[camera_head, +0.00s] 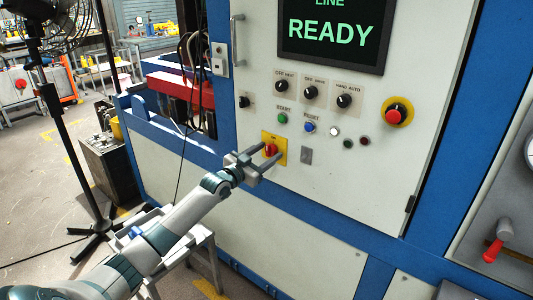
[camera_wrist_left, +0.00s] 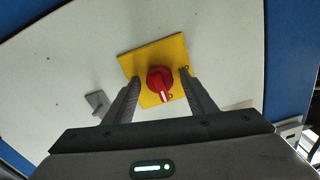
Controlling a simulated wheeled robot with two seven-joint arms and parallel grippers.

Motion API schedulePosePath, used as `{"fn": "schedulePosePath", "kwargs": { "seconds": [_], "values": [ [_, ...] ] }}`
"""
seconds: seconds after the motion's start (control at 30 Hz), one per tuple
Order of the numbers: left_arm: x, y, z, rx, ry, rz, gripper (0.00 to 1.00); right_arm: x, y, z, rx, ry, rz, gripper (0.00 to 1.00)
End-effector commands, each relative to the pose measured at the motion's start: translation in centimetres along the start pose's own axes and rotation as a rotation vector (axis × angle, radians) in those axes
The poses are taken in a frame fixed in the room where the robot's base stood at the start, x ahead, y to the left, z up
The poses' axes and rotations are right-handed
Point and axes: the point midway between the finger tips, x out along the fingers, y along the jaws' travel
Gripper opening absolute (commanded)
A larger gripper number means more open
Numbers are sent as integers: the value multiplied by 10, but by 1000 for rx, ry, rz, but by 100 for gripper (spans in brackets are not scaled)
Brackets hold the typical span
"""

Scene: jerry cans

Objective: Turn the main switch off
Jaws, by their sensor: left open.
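The main switch is a red rotary knob (camera_head: 270,150) on a yellow plate (camera_head: 281,156) low on the white control panel. In the left wrist view the red knob (camera_wrist_left: 160,80) lies between and just beyond my open fingers, with a white mark on its lower part; the yellow plate (camera_wrist_left: 140,62) is behind it. My left gripper (camera_head: 262,163) is open in front of the plate, its fingers on either side of the knob; it also shows in the left wrist view (camera_wrist_left: 160,98). Contact with the knob cannot be told. My right gripper is not in view.
Above are a green button (camera_head: 282,118), a blue button (camera_head: 310,127), black selectors (camera_head: 344,100) and a red emergency button (camera_head: 397,111). A small grey plate (camera_head: 306,156) sits right of the switch. A screen (camera_head: 333,32) reads READY. A fan stand (camera_head: 65,140) is at left.

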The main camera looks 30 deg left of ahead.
Motion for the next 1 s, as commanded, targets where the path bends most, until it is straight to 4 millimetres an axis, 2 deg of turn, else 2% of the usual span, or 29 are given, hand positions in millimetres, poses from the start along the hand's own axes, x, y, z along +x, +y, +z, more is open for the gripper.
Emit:
{"fn": "schedulePosePath", "kwargs": {
  "seconds": [0.2, 0.23, 0.4, 0.8, 1.0],
  "values": [
    [0, 0, 0, 0, 0, 0, 51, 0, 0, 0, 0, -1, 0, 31],
    [0, 0, 0, 0, 0, 0, 49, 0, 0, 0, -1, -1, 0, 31],
    [0, 0, 0, 0, 0, 0, 10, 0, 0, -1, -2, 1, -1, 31],
    [0, 0, 0, -39, 0, 1, 10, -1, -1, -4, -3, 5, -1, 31],
    [0, 0, 0, -125, 0, 1, 10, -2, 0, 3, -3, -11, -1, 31]
  ]
}}
